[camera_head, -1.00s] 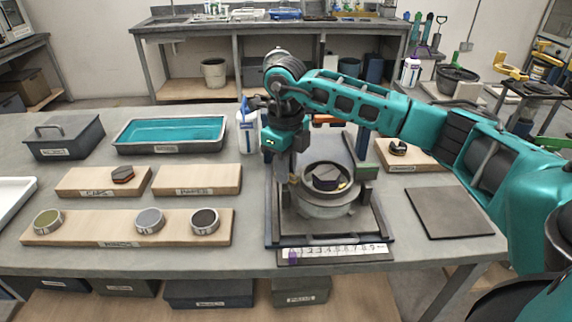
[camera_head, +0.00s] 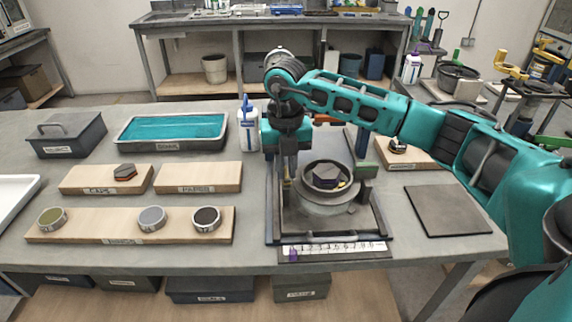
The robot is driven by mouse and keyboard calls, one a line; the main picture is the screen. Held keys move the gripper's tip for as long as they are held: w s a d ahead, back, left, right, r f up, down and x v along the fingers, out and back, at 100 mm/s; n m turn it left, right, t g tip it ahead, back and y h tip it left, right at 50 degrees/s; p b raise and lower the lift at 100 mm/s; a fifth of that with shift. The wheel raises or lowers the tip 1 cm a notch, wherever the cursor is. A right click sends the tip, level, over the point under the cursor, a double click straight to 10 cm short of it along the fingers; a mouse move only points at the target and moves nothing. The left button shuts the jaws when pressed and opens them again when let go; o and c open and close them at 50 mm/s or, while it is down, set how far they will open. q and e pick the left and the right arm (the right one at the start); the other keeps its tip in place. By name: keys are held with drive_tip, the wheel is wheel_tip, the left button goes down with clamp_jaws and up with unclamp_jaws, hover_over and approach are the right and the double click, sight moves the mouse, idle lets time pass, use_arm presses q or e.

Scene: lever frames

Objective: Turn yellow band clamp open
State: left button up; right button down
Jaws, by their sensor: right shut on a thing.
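A round metal ring fixture (camera_head: 327,206) stands on a dark framed base near the middle of the bench. A dark block (camera_head: 326,178) sits inside the ring. My right gripper (camera_head: 287,182) points down at the left side of the ring. It is shut on a small yellow piece there, which looks like part of the yellow band clamp; the fingers hide most of it. A bit of yellow (camera_head: 343,185) also shows inside the ring at its right. Whether the clamp is open is too small to tell. My left gripper is out of view.
A ruler strip (camera_head: 333,250) runs along the base's front. Wooden boards with round pieces (camera_head: 130,225) lie at left, behind them a teal-filled tray (camera_head: 175,131) and a white bottle (camera_head: 248,125). A dark flat mat (camera_head: 447,211) lies clear at right.

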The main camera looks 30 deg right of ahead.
drive_tip(key=shift+m, duration=0.7)
drive_tip(key=c, duration=1.1)
unclamp_jaws()
